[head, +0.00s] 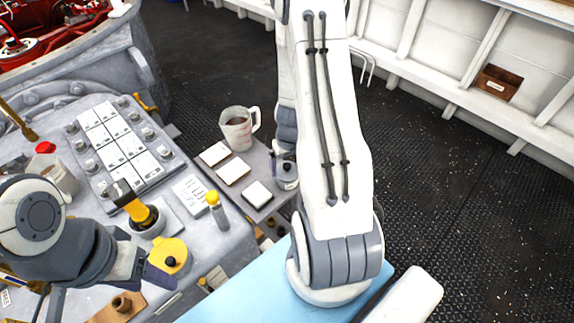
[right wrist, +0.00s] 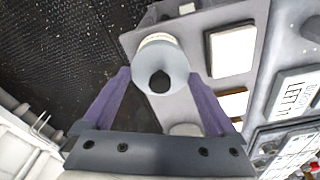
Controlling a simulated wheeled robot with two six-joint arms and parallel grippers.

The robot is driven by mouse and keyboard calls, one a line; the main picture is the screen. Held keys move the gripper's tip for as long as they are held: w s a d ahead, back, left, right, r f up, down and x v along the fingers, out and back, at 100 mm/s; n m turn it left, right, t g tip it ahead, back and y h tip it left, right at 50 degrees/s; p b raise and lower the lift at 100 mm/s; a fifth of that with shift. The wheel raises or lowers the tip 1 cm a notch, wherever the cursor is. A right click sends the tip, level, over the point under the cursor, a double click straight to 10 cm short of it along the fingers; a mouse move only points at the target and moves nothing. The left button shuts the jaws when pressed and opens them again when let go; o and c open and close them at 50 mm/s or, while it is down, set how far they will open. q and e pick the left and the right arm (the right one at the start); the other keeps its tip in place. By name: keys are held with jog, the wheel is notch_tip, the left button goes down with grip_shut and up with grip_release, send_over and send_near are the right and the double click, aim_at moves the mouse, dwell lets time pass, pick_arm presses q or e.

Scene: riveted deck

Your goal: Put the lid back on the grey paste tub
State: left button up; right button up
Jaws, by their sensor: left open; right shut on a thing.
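The grey paste tub (right wrist: 156,38) shows only as a narrow, pale, labelled band behind the rim of its lid in the right wrist view. The round grey lid (right wrist: 176,62), with a dark knob, sits between the purple fingers of my right gripper (right wrist: 160,76). That gripper is shut on the lid, over the tub. I cannot tell whether the lid touches the tub's rim. In the head view the lid (head: 287,183) shows at the small table's right edge, partly behind my right arm.
A mug with dark liquid (head: 238,130) and several pale square pads (head: 233,171) are on the small table beside the lid. A yellow-topped bottle (head: 214,205) stands nearby. Open deck floor (head: 440,190) lies to the right.

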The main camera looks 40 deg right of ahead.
jog(key=shift+f, duration=0.1)
dwell(0.6)
jog(key=o, duration=1.1)
jog(key=shift+r+p, duration=3.25)
jog(key=shift+r, duration=0.35)
jog(key=shift+c, duration=0.2)
grip_shut()
